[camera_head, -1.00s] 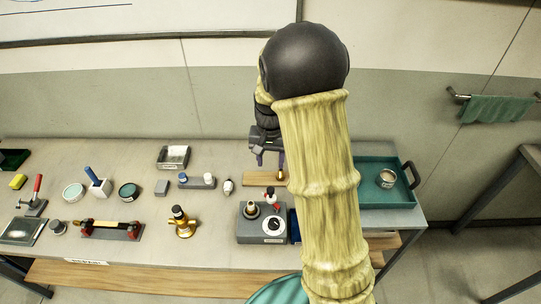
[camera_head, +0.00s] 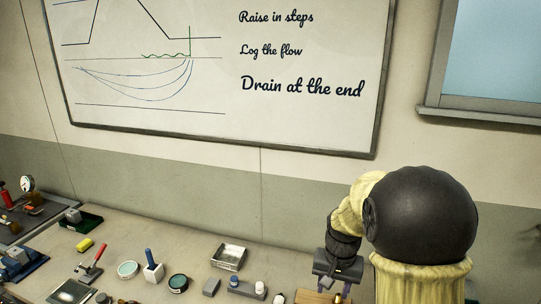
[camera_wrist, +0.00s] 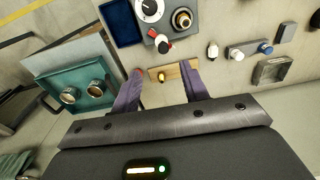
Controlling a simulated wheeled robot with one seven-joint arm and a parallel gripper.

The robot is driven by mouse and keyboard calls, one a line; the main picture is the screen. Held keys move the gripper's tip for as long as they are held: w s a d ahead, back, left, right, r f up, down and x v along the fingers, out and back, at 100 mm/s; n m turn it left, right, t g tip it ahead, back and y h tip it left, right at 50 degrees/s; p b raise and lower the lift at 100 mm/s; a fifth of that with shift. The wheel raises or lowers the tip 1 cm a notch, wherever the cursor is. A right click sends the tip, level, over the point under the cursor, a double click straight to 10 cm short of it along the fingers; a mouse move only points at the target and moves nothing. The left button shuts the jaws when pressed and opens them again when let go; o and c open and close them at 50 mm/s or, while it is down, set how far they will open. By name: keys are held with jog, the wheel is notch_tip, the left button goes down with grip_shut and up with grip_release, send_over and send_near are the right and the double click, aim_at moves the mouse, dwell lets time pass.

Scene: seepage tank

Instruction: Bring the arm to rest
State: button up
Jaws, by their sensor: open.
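My gripper (camera_wrist: 163,72) is open, its two purple fingers spread wide in the wrist view. No object is held between the fingers. A wooden board (camera_wrist: 183,70) with a small brass piece (camera_wrist: 161,77) on it shows beyond the fingertips, on the bench. In the head view my gripper (camera_head: 338,284) hangs over the bench at the lower right, pointing down, with its tips close to the bottom edge of the picture. My arm's dark rounded joint hides part of the wall and bench there.
A teal tray (camera_wrist: 55,78) with round metal tins lies left in the wrist view. A grey unit with a dial (camera_wrist: 150,10) is at the top. A whiteboard (camera_head: 225,120) hangs behind.

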jog(key=s+a+n+t, duration=0.1)
jog(key=s+n+t, duration=0.1)
jog(key=s, duration=1.1)
jog(key=shift+s+a+n, duration=0.15)
jog(key=shift+a+n, duration=0.2)
jog(key=shift+n, duration=0.55)
